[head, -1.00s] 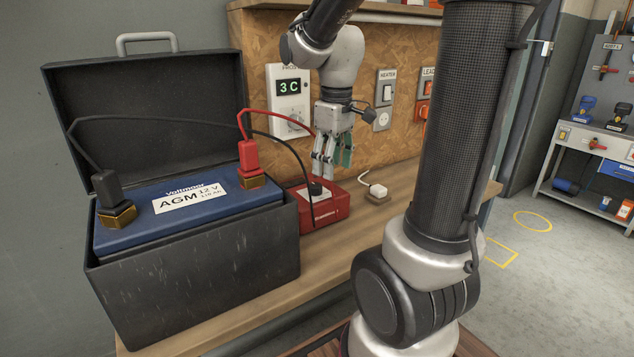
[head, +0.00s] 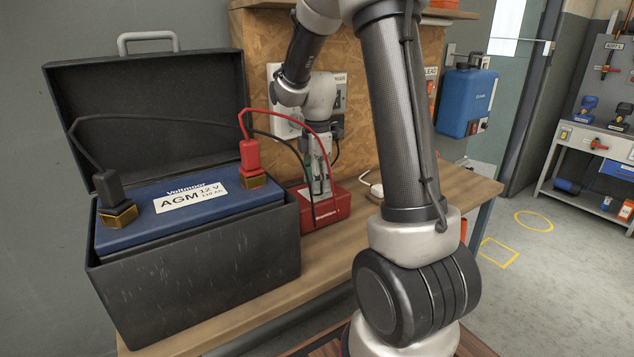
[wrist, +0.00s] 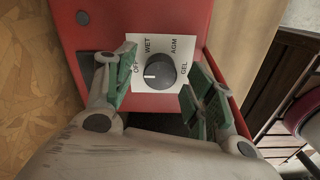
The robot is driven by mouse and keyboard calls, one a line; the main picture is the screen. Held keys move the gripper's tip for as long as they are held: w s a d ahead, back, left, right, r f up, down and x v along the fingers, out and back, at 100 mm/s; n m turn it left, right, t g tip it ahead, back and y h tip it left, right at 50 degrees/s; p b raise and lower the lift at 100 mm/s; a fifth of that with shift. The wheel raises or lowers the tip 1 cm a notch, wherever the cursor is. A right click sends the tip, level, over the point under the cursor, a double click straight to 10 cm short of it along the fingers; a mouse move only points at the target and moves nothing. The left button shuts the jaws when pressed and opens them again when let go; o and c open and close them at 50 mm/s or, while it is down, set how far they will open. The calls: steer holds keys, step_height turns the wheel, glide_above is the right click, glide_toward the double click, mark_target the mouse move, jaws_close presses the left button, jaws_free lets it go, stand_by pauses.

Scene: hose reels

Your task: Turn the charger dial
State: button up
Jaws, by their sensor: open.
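The red charger (head: 333,210) lies on the bench, right of the battery box. In the wrist view its red case (wrist: 85,45) carries a white label plate (wrist: 187,37) marked OFF, WET, AGM and GEL. The round dark dial (wrist: 162,70) sits on the plate, its white mark on the left side, toward OFF. My gripper (head: 319,188) is over the charger and hides the dial in the head view. In the wrist view my gripper (wrist: 162,80) is open, its green-padded fingers on either side of the dial. I see no clear contact with it.
The black battery box (head: 190,275) holds a blue battery (head: 150,225) with red and black clamps. Their cables arch close to my gripper. A plug (head: 374,184) lies right of the charger. A blue container (head: 467,102) is at the back right.

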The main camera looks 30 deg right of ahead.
steer(key=shift+f, duration=0.4)
steer(key=c, duration=1)
